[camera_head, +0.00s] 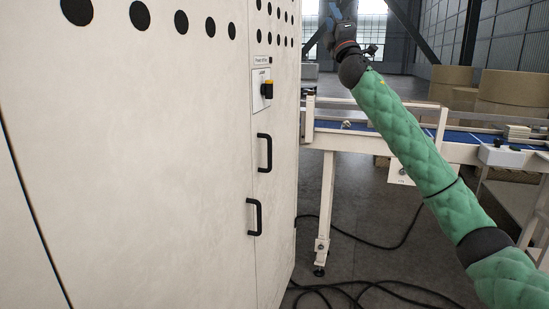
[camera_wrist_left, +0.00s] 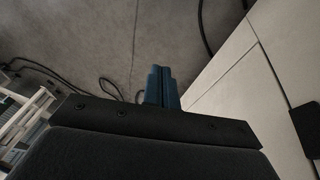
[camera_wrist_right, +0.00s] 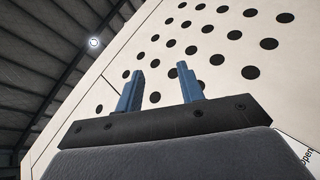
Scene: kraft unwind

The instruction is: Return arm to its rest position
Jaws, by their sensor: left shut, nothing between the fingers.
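My right arm (camera_head: 402,130), in a green quilted sleeve, reaches up from the lower right in the head view. Its gripper (camera_head: 335,18) is at the top edge, beside the tall cream cabinet (camera_head: 150,150). In the right wrist view the two blue fingers of the right gripper (camera_wrist_right: 160,70) stand apart with nothing between them. The cabinet's perforated face shows behind them. My left gripper (camera_wrist_left: 162,74) shows only in the left wrist view. Its blue fingers are together and empty above the grey floor. The left arm is outside the head view.
A conveyor (camera_head: 330,125) with a blue belt runs behind my right arm. Large brown rolls (camera_head: 512,90) stand at the back right. Black cables (camera_head: 375,285) lie on the floor.

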